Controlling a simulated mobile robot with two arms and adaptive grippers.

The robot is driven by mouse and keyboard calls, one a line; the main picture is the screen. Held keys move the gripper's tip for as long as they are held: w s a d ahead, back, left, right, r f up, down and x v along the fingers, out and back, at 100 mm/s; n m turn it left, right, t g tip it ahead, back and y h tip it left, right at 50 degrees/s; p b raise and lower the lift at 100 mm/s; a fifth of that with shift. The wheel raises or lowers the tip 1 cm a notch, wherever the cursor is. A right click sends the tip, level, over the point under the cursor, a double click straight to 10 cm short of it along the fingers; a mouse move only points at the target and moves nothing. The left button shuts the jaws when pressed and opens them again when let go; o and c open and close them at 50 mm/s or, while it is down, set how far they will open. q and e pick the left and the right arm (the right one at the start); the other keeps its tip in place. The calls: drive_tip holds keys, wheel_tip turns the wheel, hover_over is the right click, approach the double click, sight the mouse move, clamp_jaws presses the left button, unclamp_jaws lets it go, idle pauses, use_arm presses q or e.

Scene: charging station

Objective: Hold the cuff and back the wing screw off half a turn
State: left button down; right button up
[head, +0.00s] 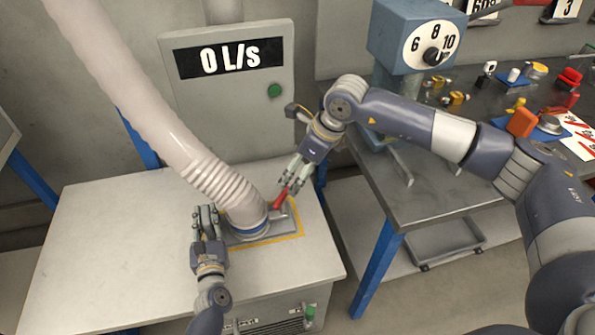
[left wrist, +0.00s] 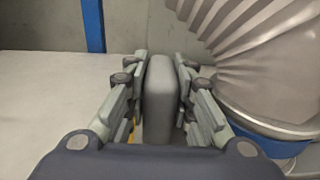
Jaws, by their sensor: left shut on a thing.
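The cuff (head: 250,229), a blue band at the bottom of the pale ribbed hose (head: 218,182), sits on a grey plate on the white bench; its band also shows in the left wrist view (left wrist: 262,137). My left gripper (head: 206,209) is left of the cuff. In the left wrist view it (left wrist: 160,85) is shut on an upright grey rounded tab (left wrist: 159,100) beside the hose. A red lever-like part (head: 279,201), perhaps the wing screw, is right of the cuff. My right gripper (head: 288,186) points down at its upper end; whether the fingers grip it is unclear.
A cabinet with a "0 L/s" display (head: 230,58) and green button stands behind the bench (head: 110,230). A metal table (head: 440,190) at right holds a dial box (head: 420,35) and several small fittings. The bench's left side is clear.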

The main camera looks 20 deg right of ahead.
use_arm(q)
drive_tip(key=c, duration=1.3)
unclamp_jaws()
